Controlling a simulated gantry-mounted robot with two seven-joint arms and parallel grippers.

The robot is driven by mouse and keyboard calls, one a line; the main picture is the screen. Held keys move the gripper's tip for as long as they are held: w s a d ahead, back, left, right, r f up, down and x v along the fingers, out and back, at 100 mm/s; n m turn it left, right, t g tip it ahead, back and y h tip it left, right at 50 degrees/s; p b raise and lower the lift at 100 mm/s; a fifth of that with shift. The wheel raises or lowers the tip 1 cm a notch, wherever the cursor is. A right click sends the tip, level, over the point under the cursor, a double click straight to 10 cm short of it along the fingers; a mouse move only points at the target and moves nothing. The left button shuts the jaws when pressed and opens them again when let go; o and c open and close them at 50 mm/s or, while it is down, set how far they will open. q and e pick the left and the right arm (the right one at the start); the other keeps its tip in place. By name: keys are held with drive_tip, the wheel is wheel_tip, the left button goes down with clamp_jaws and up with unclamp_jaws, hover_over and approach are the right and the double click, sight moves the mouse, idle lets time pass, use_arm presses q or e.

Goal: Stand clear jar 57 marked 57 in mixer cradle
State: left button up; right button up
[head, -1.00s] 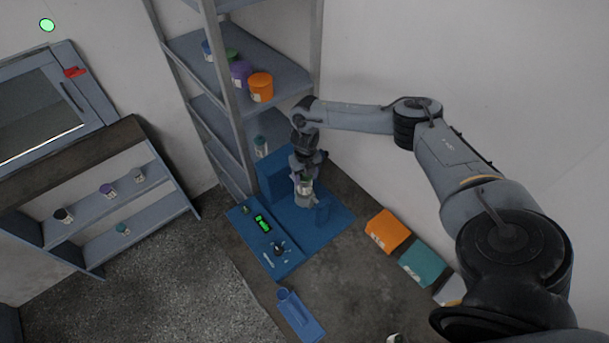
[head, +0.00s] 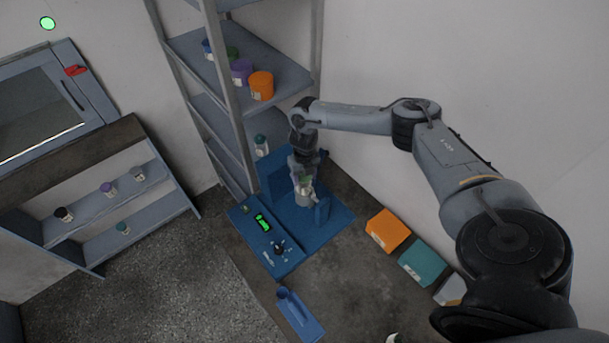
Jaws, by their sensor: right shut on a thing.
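The mixer (head: 338,218) is a blue machine on the floor, with a tall back block and a front panel that has a green display (head: 262,222). My right gripper (head: 304,184) reaches down over the mixer and is shut on a small jar (head: 306,187) with green showing on it. The jar is at a round grey holder, the cradle (head: 303,200), beside a blue upright piece. Whether the jar rests in the cradle or is just above it cannot be told. Its number is too small to read. My left gripper is out of view.
A tall grey shelf (head: 229,90) behind the mixer holds orange, purple and other jars. A low shelf (head: 100,215) at left holds several small jars. Orange (head: 388,230) and teal (head: 421,261) bins stand at right. A blue tray (head: 299,316) lies in front.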

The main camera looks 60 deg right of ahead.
idle(0.5)
drive_tip(key=shift+f+b, duration=0.6)
drive_tip(key=shift+f, duration=0.2)
drive_tip(key=shift+f, duration=0.1)
idle(0.5)
drive_tip(key=shift+f+b, duration=0.55)
drive_tip(key=shift+f, duration=0.15)
drive_tip(key=shift+f, duration=0.3)
idle(0.4)
drive_tip(key=shift+f+b, duration=0.65)
drive_tip(key=shift+b, duration=0.05)
idle(0.5)
